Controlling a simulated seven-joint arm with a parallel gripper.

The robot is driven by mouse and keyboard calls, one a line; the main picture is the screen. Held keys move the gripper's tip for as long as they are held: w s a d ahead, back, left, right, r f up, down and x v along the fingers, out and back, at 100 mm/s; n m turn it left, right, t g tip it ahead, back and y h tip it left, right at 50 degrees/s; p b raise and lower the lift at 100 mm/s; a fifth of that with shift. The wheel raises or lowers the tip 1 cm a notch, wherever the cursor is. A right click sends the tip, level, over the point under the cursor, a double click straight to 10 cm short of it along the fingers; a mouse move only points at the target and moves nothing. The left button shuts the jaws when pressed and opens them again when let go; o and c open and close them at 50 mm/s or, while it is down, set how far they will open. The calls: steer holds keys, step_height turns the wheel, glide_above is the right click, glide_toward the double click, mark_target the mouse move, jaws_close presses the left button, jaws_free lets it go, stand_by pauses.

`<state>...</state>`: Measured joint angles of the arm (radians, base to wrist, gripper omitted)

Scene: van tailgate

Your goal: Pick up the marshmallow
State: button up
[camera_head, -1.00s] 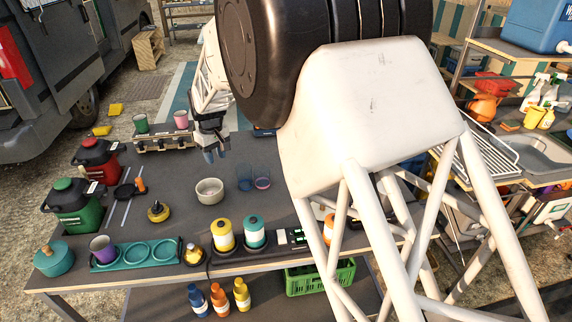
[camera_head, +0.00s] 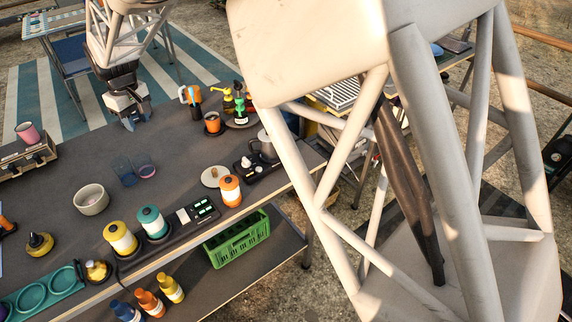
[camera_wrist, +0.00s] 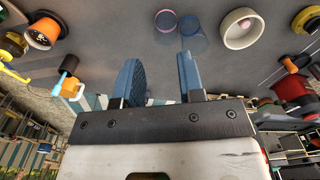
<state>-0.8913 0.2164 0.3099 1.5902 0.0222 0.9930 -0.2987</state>
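My gripper (camera_head: 131,123) is above the table's far side, left of and beyond the plate. In the wrist view, the blue fingers of my gripper (camera_wrist: 160,80) are spread apart with nothing between them.
Two clear tumblers (camera_head: 123,170) and a white bowl (camera_head: 91,199) stand left of the plate. An orange-labelled jar (camera_head: 230,190) is close in front of it. Bare tabletop (camera_head: 175,150) lies between the tumblers and plate.

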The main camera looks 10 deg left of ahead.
steer(key=w+d+r+m, duration=0.2)
steer(key=d+r, duration=0.2)
steer(key=d, duration=0.6)
steer(key=w+d+r+m, duration=0.1)
steer(key=d+r, duration=0.3)
steer(key=d, duration=0.6)
steer(key=s+d+r+m+t, duration=0.1)
steer(key=s+d+r+m, duration=0.1)
steer(key=d, duration=0.8)
steer(key=s+d+r+m, duration=0.2)
steer(key=d, duration=0.8)
steer(key=s+d+f+m, duration=0.2)
steer(key=s+d+m, duration=0.1)
steer(key=s+d, duration=0.8)
steer(key=s+d+f+m+t, duration=0.1)
steer(key=s+d+f+m, duration=0.1)
steer(key=s+d, duration=0.9)
steer(key=d+m, duration=0.1)
steer(key=d, duration=0.3)
steer(key=shift+s+d+f+m+t, duration=0.15)
steer(key=shift+s+d+m+t, duration=0.15)
steer(key=shift+d, duration=0.05)
steer(key=shift+o, duration=0.4)
steer(key=shift+h, duration=0.3)
steer(key=shift+w, duration=0.15)
